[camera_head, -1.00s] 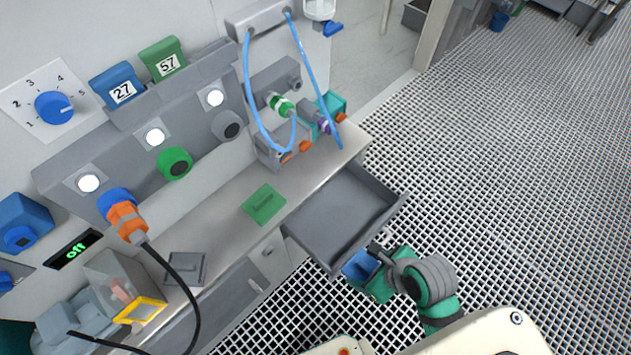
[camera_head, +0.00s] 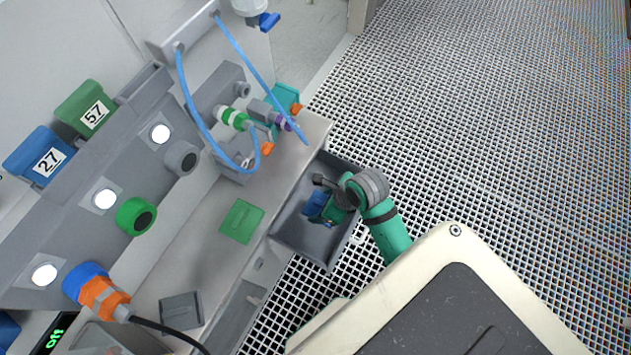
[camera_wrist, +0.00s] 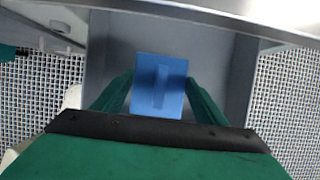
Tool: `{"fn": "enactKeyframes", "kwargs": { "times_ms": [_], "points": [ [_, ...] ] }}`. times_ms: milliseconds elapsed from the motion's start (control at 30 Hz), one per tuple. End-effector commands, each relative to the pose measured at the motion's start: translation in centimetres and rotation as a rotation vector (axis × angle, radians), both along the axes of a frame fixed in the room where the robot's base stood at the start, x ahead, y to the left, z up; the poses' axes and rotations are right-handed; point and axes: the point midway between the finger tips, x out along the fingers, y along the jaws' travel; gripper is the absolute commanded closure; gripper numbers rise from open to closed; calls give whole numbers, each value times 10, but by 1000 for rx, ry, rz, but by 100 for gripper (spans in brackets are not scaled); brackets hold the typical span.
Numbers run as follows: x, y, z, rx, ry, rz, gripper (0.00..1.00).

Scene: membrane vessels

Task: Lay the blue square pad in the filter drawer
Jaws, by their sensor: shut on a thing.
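The blue square pad (camera_wrist: 160,72) has a small raised grip bar in its middle. It also shows in the head view (camera_head: 316,203), partly hidden by my arm. My gripper (camera_wrist: 158,98) is shut on the pad, with one green finger on each side. The open grey filter drawer (camera_head: 302,254) sticks out from the bench, and my gripper holds the pad over its inside. In the wrist view the drawer's floor and walls (camera_wrist: 212,75) surround the pad. I cannot tell whether the pad touches the drawer floor.
Blue hoses (camera_head: 196,110) hang above the bench near several fittings. The grating floor (camera_head: 460,130) to the right is clear.

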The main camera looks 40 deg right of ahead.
Motion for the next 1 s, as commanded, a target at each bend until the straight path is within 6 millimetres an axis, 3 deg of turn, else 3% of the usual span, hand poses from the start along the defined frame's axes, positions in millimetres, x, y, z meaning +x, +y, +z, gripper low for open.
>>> {"fn": "enactKeyframes", "kwargs": {
  "times_ms": [100, 300, 567, 800, 1000],
  "points": [
    [18, -2, -23, 5, 1, 0, 57],
    [36, -7, -45, 2, 1, 1, 57],
    [46, -8, -58, 3, 1, 2, 57],
    [43, -10, -86, 2, 2, -2, 57],
    [43, -11, -87, 0, 1, -1, 57]
  ]
}}
